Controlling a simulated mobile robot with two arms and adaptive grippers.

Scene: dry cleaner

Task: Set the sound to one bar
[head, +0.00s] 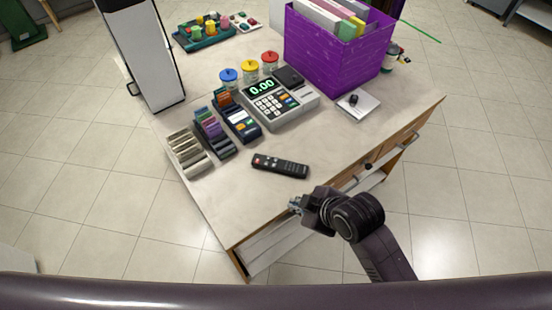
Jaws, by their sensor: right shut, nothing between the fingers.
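A black remote control (280,166) with small buttons and one red button lies flat on the counter near its front edge. My right gripper (294,206) is shut and empty. It is by the front edge of the counter, below the remote in the picture and apart from it. My left gripper is not in view. No display with sound bars can be made out.
The counter (225,195) also holds a cash register (277,105), card holders (212,135), lidded jars (249,72), a purple crate (335,50) with folders and a white-grey panel (145,55). A drawer (365,172) is at the front. The counter around the remote is clear.

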